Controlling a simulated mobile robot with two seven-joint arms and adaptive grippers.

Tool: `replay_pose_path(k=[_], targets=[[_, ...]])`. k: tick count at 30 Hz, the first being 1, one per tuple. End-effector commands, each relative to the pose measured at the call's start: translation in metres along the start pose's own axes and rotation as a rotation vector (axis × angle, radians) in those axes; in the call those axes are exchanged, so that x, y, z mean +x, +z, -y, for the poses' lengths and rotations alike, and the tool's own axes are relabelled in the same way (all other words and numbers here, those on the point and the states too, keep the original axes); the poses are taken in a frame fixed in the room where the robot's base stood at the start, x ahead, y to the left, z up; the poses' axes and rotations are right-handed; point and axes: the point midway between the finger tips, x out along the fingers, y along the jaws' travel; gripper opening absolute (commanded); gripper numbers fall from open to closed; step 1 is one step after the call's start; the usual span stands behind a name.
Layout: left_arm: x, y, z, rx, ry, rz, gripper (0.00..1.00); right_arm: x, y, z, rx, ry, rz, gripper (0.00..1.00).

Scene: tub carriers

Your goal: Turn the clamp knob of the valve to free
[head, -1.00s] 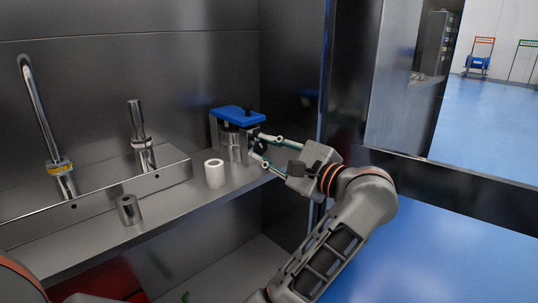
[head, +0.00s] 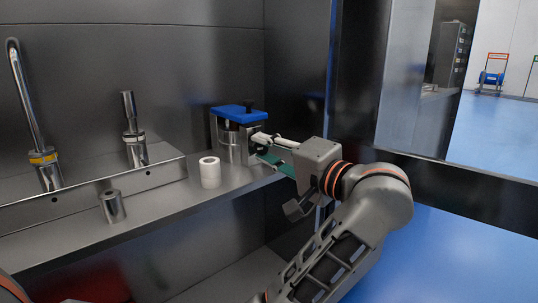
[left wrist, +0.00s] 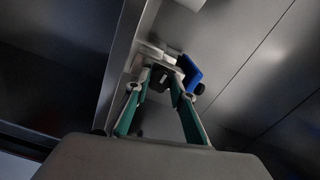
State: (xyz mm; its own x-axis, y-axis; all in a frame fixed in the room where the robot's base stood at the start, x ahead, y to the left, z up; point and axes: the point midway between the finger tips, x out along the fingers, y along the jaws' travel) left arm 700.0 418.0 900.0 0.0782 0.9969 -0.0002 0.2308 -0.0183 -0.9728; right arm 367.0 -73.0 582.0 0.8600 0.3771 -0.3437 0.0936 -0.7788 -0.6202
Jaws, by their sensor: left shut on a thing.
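In the left wrist view the blue plate (left wrist: 189,72) shows at the right of the fingers. My left gripper (head: 257,146) reaches the valve's right side. Its fingers are shut on the dark clamp knob (left wrist: 162,75), seen between the fingertips in the left wrist view. The knob is mostly hidden by the fingers in the head view, and its setting cannot be read. My right gripper is not in view.
A white roll (head: 210,172) stands on the shelf (head: 160,200) just left of the valve. A hollow metal cylinder (head: 112,206) stands farther left. Two upright metal pipes (head: 133,130) rise behind a low ledge. A dark upright post (head: 345,90) stands right of the valve.

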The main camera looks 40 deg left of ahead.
Motion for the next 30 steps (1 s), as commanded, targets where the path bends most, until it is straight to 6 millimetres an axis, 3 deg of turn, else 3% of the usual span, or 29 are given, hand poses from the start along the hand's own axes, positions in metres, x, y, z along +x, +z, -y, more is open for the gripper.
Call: replay_pose_path(k=[15,30], targets=[[-0.0001,-0.0002,-0.0002,-0.458,-0.001,-0.001,0.02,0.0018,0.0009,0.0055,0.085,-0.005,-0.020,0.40],[-0.0003,-0.0003,-0.0004,-0.665,0.000,0.000,0.02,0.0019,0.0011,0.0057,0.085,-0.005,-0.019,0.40]])
